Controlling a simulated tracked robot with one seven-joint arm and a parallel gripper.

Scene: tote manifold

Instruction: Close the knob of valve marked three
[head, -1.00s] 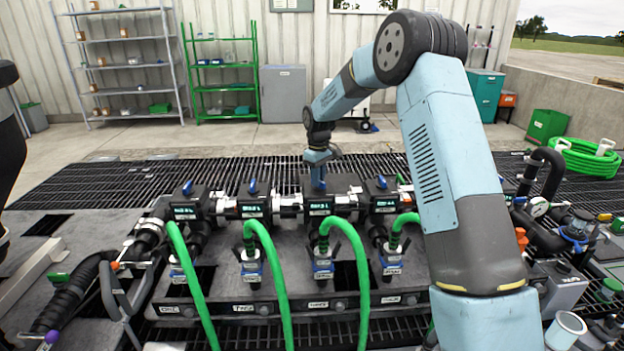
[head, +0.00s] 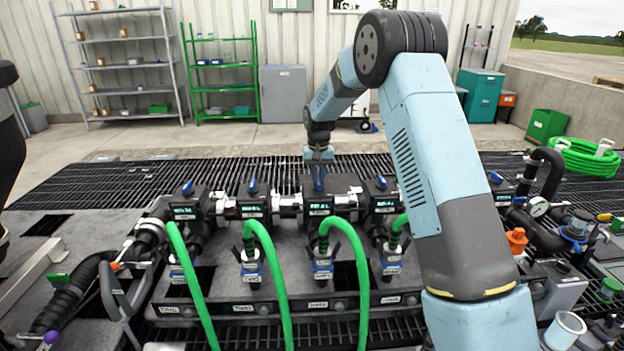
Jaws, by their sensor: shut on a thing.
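The valve marked three (head: 320,208) is the third from the left in the manifold row. It has a black body with a lit green display, and its label plate (head: 318,305) is on the front rail below. My gripper (head: 319,184) points down onto the top of this valve and is shut on its knob. The knob is mostly hidden by the fingers, so its exact angle cannot be told. The neighbouring valves carry blue knobs: the first (head: 187,187), the second (head: 252,186) and the fourth (head: 381,183).
Green hoses (head: 270,262) arch up in front of the valves and run down toward me. Pipes, a gauge (head: 539,207) and an orange knob (head: 516,240) crowd the right side. Dark grating (head: 110,182) lies behind the manifold. Shelves and cabinets stand far back by the wall.

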